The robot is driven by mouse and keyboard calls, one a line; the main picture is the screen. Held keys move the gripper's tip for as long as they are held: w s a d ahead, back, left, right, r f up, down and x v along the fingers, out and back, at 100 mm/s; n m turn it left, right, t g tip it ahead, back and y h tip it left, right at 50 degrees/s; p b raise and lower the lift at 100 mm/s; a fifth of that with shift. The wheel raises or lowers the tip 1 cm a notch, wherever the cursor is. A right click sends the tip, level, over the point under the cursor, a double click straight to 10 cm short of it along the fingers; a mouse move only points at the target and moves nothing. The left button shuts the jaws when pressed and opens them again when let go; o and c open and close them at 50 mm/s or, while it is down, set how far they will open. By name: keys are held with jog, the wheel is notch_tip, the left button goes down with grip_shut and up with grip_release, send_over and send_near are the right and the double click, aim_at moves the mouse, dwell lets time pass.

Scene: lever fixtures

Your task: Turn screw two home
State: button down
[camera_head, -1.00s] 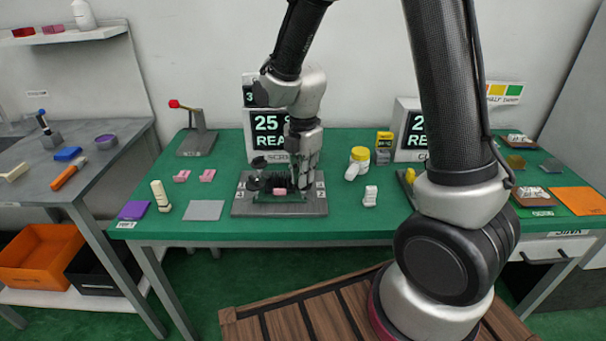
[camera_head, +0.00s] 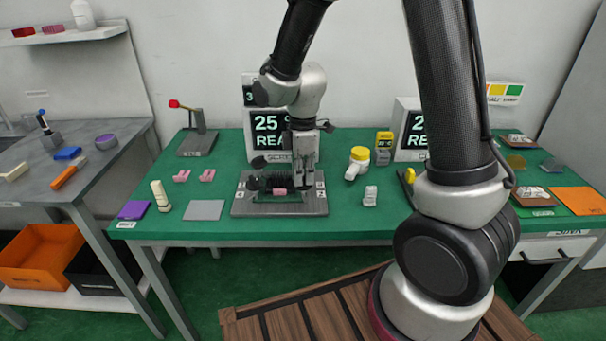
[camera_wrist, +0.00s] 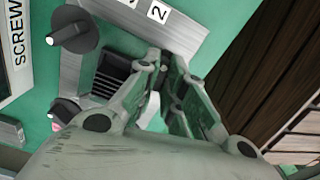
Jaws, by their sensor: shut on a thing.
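The screw fixture is a grey plate (camera_head: 262,208) on the green table, with dark round knobs (camera_head: 257,162) at its left and a pink piece (camera_head: 280,191) in its middle. My gripper (camera_head: 307,187) points down at the fixture's right side. In the wrist view, the fixture's edge bears a "2" label (camera_wrist: 158,13), and a dark knob (camera_wrist: 75,34) with a white mark stands to the left. My gripper's fingers (camera_wrist: 174,62) are close together beside the ribbed dark block (camera_wrist: 112,73), shut on screw two. The fingers hide most of the screw, so its depth cannot be told.
A display (camera_head: 268,123) reading 25 stands behind the fixture. Pink pieces (camera_head: 207,175) and a grey square (camera_head: 204,210) lie to the left. The table's front edge is close to the plate.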

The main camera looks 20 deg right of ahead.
jog(key=m, duration=0.4)
jog(key=shift+m, duration=0.3)
jog(key=m, duration=0.3)
jog(key=shift+m, duration=0.3)
jog(key=m, duration=1.4)
jog(key=shift+m, duration=0.3)
jog(key=m, duration=0.6)
